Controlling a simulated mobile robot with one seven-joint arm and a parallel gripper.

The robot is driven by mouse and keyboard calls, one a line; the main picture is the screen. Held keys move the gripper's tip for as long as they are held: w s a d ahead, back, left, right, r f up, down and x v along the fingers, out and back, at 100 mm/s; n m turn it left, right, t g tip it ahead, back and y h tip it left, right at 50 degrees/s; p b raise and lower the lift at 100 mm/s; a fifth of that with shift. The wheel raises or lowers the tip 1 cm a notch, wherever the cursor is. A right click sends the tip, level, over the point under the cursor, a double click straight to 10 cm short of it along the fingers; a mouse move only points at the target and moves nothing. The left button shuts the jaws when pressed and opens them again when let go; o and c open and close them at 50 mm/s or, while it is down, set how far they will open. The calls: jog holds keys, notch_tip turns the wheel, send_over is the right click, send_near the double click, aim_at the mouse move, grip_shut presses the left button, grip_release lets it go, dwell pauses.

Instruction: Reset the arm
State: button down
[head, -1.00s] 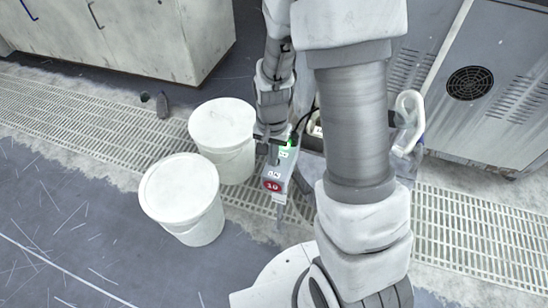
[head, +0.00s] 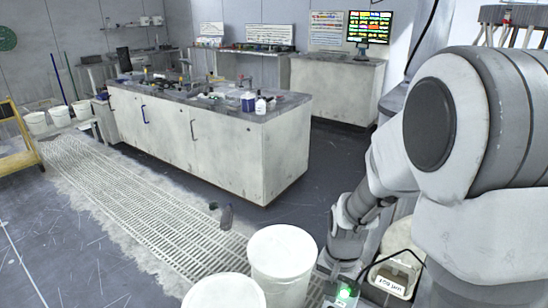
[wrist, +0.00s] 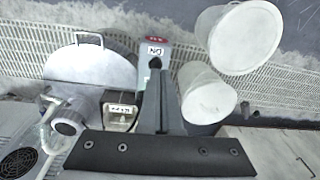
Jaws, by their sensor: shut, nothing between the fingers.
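My gripper shows in the wrist view (wrist: 160,78) with its two fingers together and nothing between them. It points down over a pale grey box (wrist: 156,38) with a red end and a small label, close to the fingertips; I cannot tell whether they touch. In the head view my arm comes in from the right and bends down to the bottom edge. A green light (head: 345,292) glows beside its lower end there. The fingertips cannot be made out in the head view.
Two lidded white buckets, one nearer (head: 222,292) and one farther (head: 283,252), stand left of my arm's lower end. A labelled container (head: 392,281) is close on its right. A long cabinet (head: 225,150) stands behind.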

jog(key=s+r+n+t, duration=0.25)
jog(key=s+r, duration=0.45)
jog(key=r, duration=0.4)
jog(key=s+r+n+t, duration=0.2)
jog(key=s+r+n, duration=0.2)
jog(key=s+r, duration=0.45)
notch_tip(320, 180, up, 23)
jog(key=w+p, duration=0.1)
jog(key=p, duration=2)
jog(key=shift+w, duration=0.4)
jog(key=shift+f, duration=0.25)
jog(key=w+a+f+n+h+b, duration=0.3)
jog(key=f+n+b, duration=0.3)
jog(key=f, duration=1)
jog(key=w+a+f+n+h+b, duration=0.2)
jog(key=a+f+n+h+b, duration=0.2)
jog(key=f, duration=1.2)
jog(key=w+a+f+n+h+b, duration=0.3)
jog(key=a+f+n+b, duration=0.4)
jog(key=f, duration=0.9)
jog(key=n+b, duration=0.2)
jog(key=n, duration=0.2)
jog(key=shift+w+h, duration=0.3)
jog(key=shift+h, duration=0.1)
